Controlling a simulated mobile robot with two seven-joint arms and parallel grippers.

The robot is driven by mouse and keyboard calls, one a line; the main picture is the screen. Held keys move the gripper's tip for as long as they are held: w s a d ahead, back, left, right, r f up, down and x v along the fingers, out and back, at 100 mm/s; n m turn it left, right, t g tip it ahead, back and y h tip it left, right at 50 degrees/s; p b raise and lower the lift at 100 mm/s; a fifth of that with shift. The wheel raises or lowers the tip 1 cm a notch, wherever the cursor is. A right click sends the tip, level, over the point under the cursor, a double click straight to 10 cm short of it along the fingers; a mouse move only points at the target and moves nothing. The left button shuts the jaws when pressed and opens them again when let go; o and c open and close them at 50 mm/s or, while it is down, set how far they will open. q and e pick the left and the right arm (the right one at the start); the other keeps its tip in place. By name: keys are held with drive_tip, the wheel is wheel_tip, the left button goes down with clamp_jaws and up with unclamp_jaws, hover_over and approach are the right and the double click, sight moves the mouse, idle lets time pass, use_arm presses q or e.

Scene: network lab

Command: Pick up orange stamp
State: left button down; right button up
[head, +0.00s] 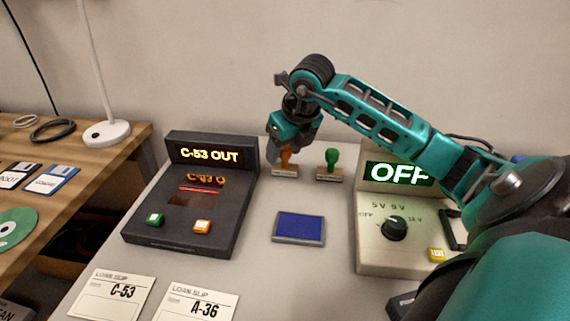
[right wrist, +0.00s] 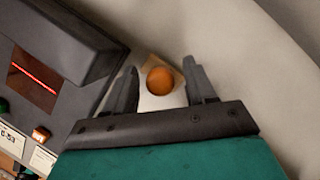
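The orange stamp (head: 285,165) stands upright on the grey table near the back, right of the dark console. My right gripper (head: 288,150) is above and around its handle, pointing down. In the right wrist view the right gripper (right wrist: 166,88) is open, with its fingers apart on either side of the stamp's round orange knob (right wrist: 160,80). Gaps show between the knob and both fingers. The stamp's wooden base lies below the knob. My left gripper is in neither view.
A green stamp (head: 329,165) stands close to the right. A dark console (head: 190,235) reading "C-53 OUT" is to the left, a power supply (head: 375,265) reading "OFF" to the right. A blue ink pad (head: 300,228) and two loan slips (head: 110,296) lie in front.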

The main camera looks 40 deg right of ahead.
clamp_jaws()
drive_tip(key=shift+r, duration=0.1)
idle(0.3)
wheel_tip(320, 180, up, 20)
drive_tip(key=p, duration=0.5)
